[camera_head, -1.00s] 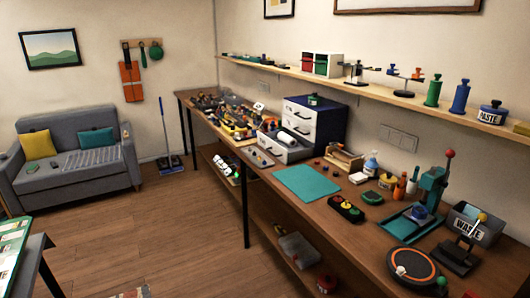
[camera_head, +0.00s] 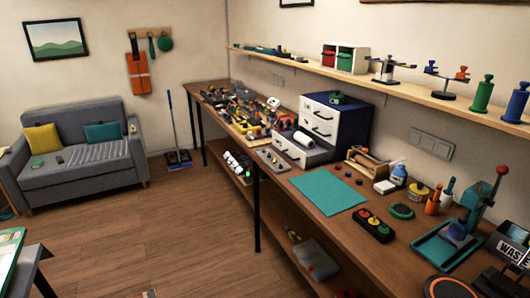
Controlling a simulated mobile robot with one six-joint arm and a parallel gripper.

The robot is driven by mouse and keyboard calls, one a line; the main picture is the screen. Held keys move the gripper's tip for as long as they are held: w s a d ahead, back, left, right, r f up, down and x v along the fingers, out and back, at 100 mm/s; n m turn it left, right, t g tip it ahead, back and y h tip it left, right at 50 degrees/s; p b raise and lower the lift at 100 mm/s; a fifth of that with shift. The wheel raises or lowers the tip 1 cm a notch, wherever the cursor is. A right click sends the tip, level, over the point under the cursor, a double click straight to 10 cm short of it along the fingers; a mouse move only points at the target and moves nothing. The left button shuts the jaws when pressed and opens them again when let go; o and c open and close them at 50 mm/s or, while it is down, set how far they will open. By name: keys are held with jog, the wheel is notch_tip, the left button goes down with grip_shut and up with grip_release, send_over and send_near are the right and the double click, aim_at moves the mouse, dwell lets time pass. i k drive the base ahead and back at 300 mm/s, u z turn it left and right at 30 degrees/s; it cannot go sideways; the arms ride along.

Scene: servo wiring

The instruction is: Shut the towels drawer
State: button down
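A small chest of drawers (camera_head: 345,106) with a dark blue body and white drawer fronts stands on the long workbench, against the wall. Its lowest drawer (camera_head: 300,157) is pulled out toward the room, and a white roll (camera_head: 303,138) lies in or on it. The two drawers above it look shut. I cannot read a label, so which one is the towels drawer is not certain. A green item (camera_head: 337,98) sits on top of the chest. My gripper is not in view.
The workbench (camera_head: 315,228) holds a teal mat (camera_head: 328,193), a button box (camera_head: 373,225), a green press (camera_head: 478,205) and many small tools. A grey sofa (camera_head: 75,150) and a broom (camera_head: 174,130) stand at the far wall. The wooden floor (camera_head: 170,230) before the bench is clear.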

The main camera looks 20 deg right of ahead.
aim_at(323, 151)
jog(key=u, duration=0.35)
jog(key=i, duration=1.2)
